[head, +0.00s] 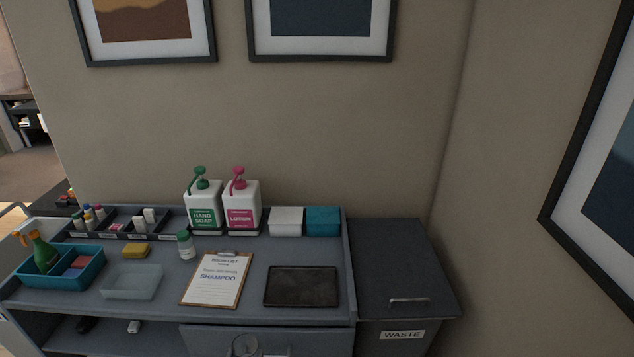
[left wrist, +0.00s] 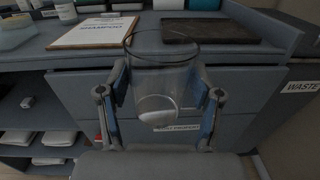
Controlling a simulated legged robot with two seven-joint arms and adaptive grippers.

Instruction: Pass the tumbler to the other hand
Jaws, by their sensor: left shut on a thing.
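The tumbler (left wrist: 162,62) is a clear, see-through glass, seen upright in the left wrist view with its round rim at the top. My left gripper (left wrist: 161,92) is shut on it, one finger on each side of the glass. The gripper is hard to make out there. My right gripper is in neither view.
The vanity top holds a clipboard (head: 217,279), a dark tray (head: 302,286), a clear tray (head: 131,282), a small bottle (head: 186,247), pump bottles (head: 203,207) and a teal caddy (head: 60,276). A waste bin (head: 400,262) stands at the right. Drawer fronts (left wrist: 258,100) lie behind the tumbler.

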